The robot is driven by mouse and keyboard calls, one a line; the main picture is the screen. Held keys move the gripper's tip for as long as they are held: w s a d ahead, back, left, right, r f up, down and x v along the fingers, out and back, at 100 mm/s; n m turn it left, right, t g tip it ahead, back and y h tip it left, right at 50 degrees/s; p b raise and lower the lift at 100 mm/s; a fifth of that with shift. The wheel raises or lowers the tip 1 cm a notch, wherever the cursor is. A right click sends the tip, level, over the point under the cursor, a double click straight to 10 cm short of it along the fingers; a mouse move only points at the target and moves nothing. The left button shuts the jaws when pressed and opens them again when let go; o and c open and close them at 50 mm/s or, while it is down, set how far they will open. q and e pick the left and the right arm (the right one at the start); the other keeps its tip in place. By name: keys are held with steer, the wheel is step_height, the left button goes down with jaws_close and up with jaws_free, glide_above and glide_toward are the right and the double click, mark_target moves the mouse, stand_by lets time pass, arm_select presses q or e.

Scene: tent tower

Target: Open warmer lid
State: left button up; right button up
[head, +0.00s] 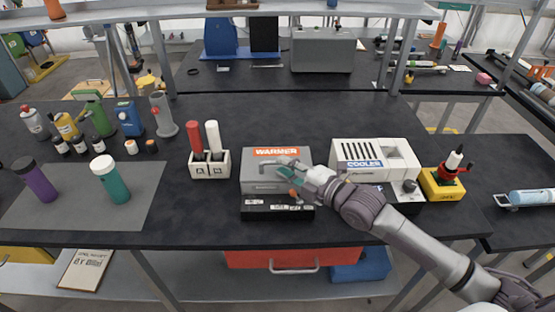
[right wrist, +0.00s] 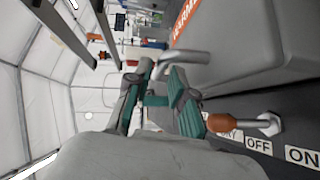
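The warmer (head: 258,183) is a grey box with an orange label, and its lid (head: 300,156) looks closed. A bent metal handle (head: 270,162) shows on its front. My right gripper (head: 292,184) is at the warmer's front right. In the right wrist view the green-padded fingers (right wrist: 161,80) stand apart, with the handle (right wrist: 185,60) at their tips. Its bent end appears between the tips; I cannot tell whether they touch it. My left gripper is not in view.
An orange-tipped switch lever (right wrist: 222,124) with ON and OFF labels is close beside the right finger. The cooler (head: 400,155) and a yellow holder (head: 440,188) stand to the right. A white two-slot rack (head: 209,169) stands to the left.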

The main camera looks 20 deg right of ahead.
steer(key=shift+x, duration=1.2)
steer(key=shift+w+a, duration=0.2)
steer(key=shift+w, duration=0.05)
jaws_close()
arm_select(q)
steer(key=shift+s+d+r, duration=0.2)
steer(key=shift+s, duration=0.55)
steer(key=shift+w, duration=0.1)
